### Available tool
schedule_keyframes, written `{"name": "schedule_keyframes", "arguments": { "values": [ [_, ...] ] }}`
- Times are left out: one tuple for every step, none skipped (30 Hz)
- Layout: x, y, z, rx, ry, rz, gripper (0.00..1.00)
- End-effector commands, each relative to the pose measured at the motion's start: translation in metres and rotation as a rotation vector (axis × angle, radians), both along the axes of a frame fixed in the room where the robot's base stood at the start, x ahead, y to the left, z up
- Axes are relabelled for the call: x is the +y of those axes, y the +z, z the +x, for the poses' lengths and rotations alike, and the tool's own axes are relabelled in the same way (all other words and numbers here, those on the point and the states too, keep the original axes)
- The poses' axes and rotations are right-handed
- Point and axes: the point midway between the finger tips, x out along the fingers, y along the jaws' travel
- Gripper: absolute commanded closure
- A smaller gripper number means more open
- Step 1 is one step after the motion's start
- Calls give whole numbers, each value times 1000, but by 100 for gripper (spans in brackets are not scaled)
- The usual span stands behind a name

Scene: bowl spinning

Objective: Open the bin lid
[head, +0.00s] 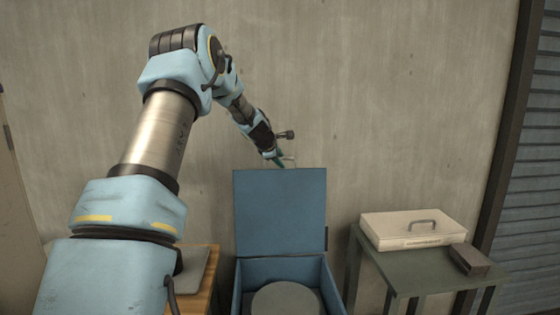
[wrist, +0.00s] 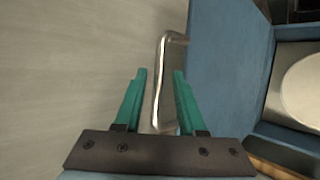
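The blue bin (head: 236,288) stands in front of the wall, with a round grey disc (head: 287,300) inside it. Its blue lid (head: 280,212) stands raised, close to upright, at the back of the bin. A metal bar handle (wrist: 161,85) sits at the lid's edge in the wrist view. My gripper (head: 283,161) is at the lid's top edge in the head view. In the wrist view its two green fingers (wrist: 158,75) are apart, one on each side of the handle, with gaps visible. The handle is between the fingers and does not look clamped.
A grey-green side table (head: 425,268) stands right of the bin, with a white case (head: 412,229) and a small dark box (head: 468,259) on it. A wooden table (head: 208,262) is at the left. The concrete wall (head: 380,100) is close behind the lid.

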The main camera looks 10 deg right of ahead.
Motion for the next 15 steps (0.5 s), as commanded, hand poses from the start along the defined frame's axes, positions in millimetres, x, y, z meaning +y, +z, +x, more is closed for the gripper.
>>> {"name": "schedule_keyframes", "arguments": {
  "values": [
    [2, 0, -2, 1, 0, 1, 55],
    [4, 2, -3, 0, 1, 1, 55],
    [6, 4, -6, 0, 1, 1, 55],
    [7, 6, -8, -1, 1, 2, 55],
    [9, 9, -11, -1, 0, 1, 55],
    [12, 12, -15, -2, 1, 1, 55],
    [15, 15, -19, -2, 1, 1, 55],
    [17, 19, -22, -3, 2, 1, 55],
    [21, 24, -27, -3, 2, 1, 55],
    [23, 27, -31, -3, 1, 0, 55],
    [26, 30, -34, -3, 2, -1, 55],
    [29, 35, -39, -4, 3, 0, 55],
    [32, 39, -42, -4, 3, 0, 55],
    [35, 42, -45, -4, 2, 0, 55],
    [38, 46, -50, -3, 2, 0, 55]
  ]
}}
